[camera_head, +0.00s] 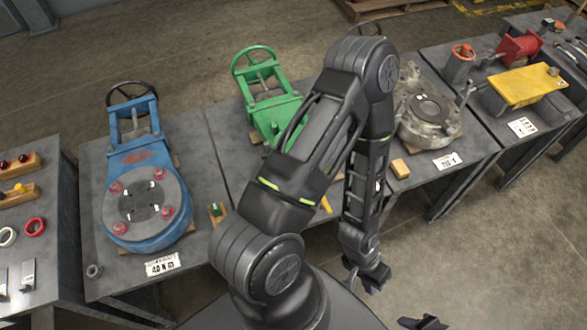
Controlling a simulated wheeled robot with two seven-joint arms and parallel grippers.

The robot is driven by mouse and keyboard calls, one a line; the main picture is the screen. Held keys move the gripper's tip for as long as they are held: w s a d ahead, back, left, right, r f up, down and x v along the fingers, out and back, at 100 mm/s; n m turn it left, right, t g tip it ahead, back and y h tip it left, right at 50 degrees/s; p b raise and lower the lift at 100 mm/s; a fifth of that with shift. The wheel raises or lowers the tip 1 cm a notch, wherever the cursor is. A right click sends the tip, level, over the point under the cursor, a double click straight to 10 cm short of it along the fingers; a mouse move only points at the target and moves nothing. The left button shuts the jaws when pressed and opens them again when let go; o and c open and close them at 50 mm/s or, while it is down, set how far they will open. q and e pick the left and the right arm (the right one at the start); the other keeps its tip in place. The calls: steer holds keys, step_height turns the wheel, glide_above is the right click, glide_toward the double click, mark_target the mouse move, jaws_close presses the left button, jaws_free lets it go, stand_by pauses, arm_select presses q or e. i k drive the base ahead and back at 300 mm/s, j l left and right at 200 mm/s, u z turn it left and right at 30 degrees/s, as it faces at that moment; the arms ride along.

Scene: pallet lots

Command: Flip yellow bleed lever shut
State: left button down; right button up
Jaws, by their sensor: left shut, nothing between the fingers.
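A small yellow piece (326,205), which may be the yellow bleed lever, shows at the front of the middle bench, beside my left arm. My arm covers most of its surroundings, so I cannot tell its position, open or shut. The green valve (268,100) stands behind it, partly hidden by the same arm. My left gripper (366,284) hangs down in front of the benches, shut and empty, to the lower right of the yellow piece and apart from it. A dark part at the bottom edge (425,322) looks like my right gripper, cut off by the frame.
A blue valve (146,205) stands on the left bench, with a small green piece (217,210) on a wooden block. A grey metal valve (427,110) and wooden block (400,168) stand right of my arm. A yellow plate (525,86) lies further right. Floor is clear at lower right.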

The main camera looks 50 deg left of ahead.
mark_target(325, 203)
steer(key=u, duration=2.1)
